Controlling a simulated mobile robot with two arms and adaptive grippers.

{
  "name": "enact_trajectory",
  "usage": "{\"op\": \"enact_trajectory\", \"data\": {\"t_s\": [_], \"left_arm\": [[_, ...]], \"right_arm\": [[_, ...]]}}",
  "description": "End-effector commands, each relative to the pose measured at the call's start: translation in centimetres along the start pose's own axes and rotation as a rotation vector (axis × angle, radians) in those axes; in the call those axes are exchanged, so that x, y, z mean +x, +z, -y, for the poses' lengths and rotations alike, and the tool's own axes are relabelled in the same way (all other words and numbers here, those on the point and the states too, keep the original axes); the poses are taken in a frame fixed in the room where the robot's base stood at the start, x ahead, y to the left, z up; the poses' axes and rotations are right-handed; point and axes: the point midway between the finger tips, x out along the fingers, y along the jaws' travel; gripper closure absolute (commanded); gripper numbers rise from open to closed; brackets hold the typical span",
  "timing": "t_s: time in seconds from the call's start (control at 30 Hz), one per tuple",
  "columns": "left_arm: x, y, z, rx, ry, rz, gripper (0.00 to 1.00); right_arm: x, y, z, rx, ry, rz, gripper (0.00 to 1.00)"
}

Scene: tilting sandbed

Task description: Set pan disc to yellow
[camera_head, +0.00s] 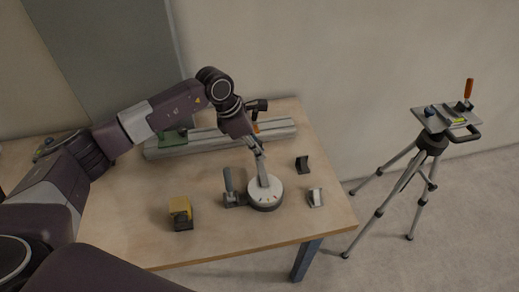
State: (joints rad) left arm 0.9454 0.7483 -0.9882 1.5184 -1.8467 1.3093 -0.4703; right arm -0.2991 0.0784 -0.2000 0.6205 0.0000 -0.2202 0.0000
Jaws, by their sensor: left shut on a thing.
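A round pale disc (264,197) with small dark marks lies on the wooden table, right of the table's middle. A slim grey upright piece (262,165) rises from it. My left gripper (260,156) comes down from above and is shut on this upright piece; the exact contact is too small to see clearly. A dark grey bracket with an upright plate (229,184) stands touching or close to the disc's left side. Colour marks on the disc are too small to read, and I see no yellow on it. My right gripper is not in view.
A yellow-and-black block (181,212) stands left on the table (130,225). Two small angled blocks, one dark (302,164) and one grey (315,197), lie right of the disc. A long grey rail (200,141) runs behind. A tripod (432,143) stands on the floor at right.

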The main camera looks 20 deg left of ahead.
Motion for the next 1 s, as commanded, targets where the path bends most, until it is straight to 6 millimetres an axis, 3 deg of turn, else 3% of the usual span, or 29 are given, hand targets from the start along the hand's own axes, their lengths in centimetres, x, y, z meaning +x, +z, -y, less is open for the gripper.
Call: {"op": "enact_trajectory", "data": {"t_s": [0.17,0.2,0.37,0.73,1.0], "left_arm": [[-0.2,-0.1,-0.2,0.000,0.004,-0.002,1.00],[-0.2,-0.1,-0.2,0.000,0.005,-0.002,0.84],[-0.1,-0.1,-0.2,0.000,0.003,-0.001,0.67],[-0.8,0.0,-0.1,0.000,0.003,0.001,0.67],[-5.9,-0.1,-0.2,0.001,0.006,0.000,0.67]], "right_arm": [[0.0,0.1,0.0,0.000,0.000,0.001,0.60],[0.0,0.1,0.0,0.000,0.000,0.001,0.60],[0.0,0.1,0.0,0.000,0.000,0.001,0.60],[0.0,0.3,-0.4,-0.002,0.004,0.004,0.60],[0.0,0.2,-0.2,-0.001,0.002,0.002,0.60]]}}
